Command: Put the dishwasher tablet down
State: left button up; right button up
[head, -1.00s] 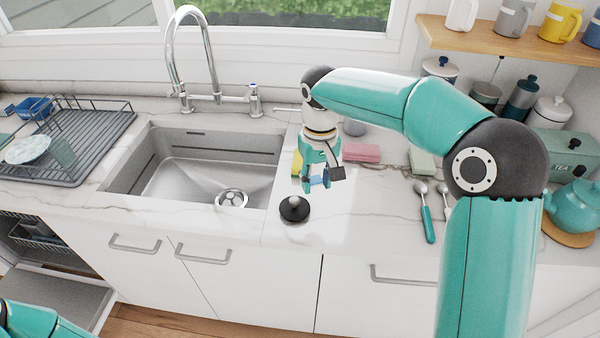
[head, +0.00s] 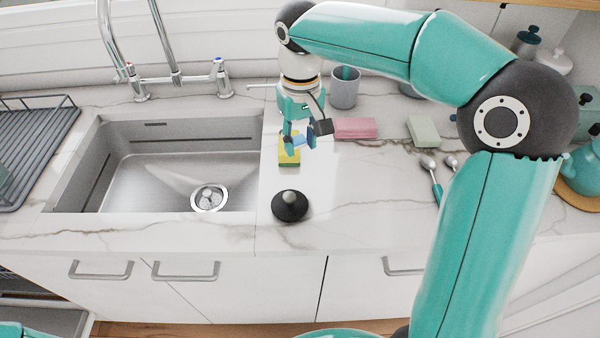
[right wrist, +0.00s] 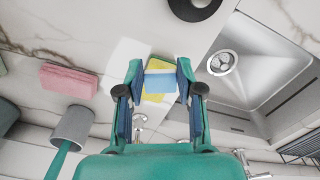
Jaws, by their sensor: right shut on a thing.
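My right gripper (head: 299,143) is shut on the dishwasher tablet (head: 303,140), a small blue and pale block. In the right wrist view the tablet (right wrist: 160,82) sits between the two fingertips. It is over a yellow and green sponge (head: 289,156) on the counter, right of the sink, and partly hides it. I cannot tell how much gap is under the tablet. My left gripper is out of view.
The steel sink (head: 150,180) is left of my right gripper. A black plug with a knob (head: 290,207) lies in front. A pink sponge (head: 355,128), a grey cup (head: 345,90) and a pale green block (head: 424,130) stand right.

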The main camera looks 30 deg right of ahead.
aim_at(301, 181)
notch_tip(301, 181, down, 10)
jog(key=shift+f, duration=0.1)
dwell(0.4)
jog(key=shift+f+b, duration=0.1)
jog(key=shift+b, duration=0.2)
jog(key=o, duration=0.9)
